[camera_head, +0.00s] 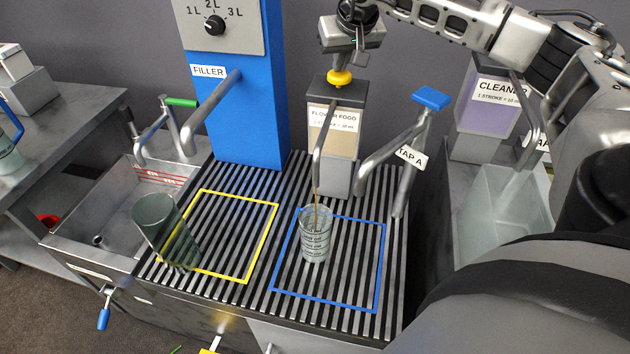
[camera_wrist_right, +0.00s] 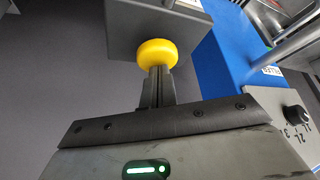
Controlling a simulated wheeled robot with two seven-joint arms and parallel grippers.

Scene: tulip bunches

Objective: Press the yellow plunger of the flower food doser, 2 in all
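The flower food doser (camera_head: 335,125) stands at the back of the slatted counter, with its yellow plunger (camera_head: 340,79) on top. My right gripper (camera_head: 342,66) is directly above the plunger, pointing down. In the right wrist view its fingers (camera_wrist_right: 158,82) are together, with nothing between them, and their tips meet the yellow plunger (camera_wrist_right: 157,52); I cannot tell how hard they press. A thin amber stream (camera_head: 316,190) runs from the doser's spout into a clear graduated beaker (camera_head: 315,236) inside the blue square. My left gripper is not in view.
The blue filler column (camera_head: 236,110) is left of the doser, tap A (camera_head: 410,150) right. The cleaner doser (camera_head: 490,110) stands farther right, beside a clear container (camera_head: 492,215). A sink (camera_head: 100,238) is at left.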

